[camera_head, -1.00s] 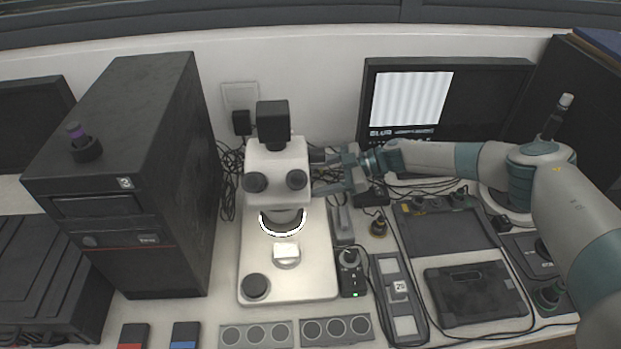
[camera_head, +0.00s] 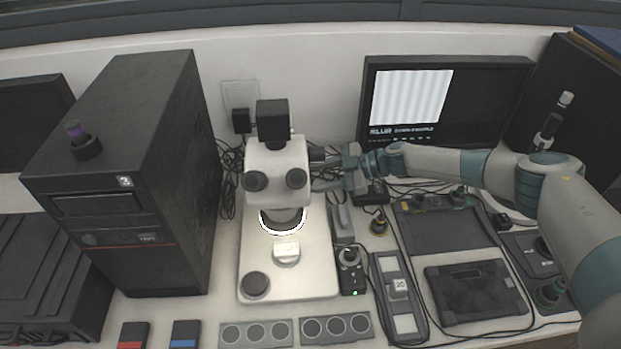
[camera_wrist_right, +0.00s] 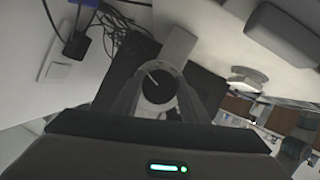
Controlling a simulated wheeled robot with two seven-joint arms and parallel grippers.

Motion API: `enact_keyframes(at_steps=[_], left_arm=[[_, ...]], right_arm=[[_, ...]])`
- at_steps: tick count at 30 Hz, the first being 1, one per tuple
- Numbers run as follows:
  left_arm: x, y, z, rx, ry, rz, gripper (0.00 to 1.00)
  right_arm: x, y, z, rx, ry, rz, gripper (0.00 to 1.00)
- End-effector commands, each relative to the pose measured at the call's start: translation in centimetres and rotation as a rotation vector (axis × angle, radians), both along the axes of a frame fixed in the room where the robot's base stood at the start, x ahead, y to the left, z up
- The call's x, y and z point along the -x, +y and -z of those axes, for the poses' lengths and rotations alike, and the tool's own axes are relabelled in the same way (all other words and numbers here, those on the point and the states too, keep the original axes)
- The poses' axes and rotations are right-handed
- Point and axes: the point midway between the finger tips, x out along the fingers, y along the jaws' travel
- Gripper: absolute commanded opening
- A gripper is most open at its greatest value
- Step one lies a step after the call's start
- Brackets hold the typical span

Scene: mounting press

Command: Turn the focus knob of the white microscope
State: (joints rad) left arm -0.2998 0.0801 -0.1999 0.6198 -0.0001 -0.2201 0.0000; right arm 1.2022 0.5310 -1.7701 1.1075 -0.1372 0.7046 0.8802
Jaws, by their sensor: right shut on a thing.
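The white microscope (camera_head: 262,220) stands on the bench with its black camera on top and a lit ring light under its head. Its dark focus knob (camera_head: 316,154) sticks out from the right side of the head. My right gripper (camera_head: 326,170) reaches in from the right and is at that side of the microscope. In the right wrist view the round dark knob (camera_wrist_right: 158,87), with a pale line on its face, sits between the two fingers. The fingers are shut on it. My left gripper is in neither view.
A black computer tower (camera_head: 130,180) stands to the left of the microscope. A monitor (camera_head: 440,110) stands behind my right arm. A small joystick box (camera_head: 351,272), a long grey tray and a black tablet (camera_head: 475,292) lie at the right. Cables run behind the microscope.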

Motion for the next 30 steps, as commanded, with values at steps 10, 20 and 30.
enact_keyframes(at_steps=[10, 20, 30], left_arm=[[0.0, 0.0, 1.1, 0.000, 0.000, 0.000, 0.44], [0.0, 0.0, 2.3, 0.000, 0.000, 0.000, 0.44], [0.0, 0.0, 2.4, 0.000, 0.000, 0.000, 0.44]], right_arm=[[0.0, 0.0, 0.2, -0.003, -0.256, 0.002, 0.17], [0.0, 0.0, 0.1, -0.002, -0.428, 0.001, 0.17], [0.0, 0.0, 0.0, -0.002, -0.459, 0.000, 0.17]])
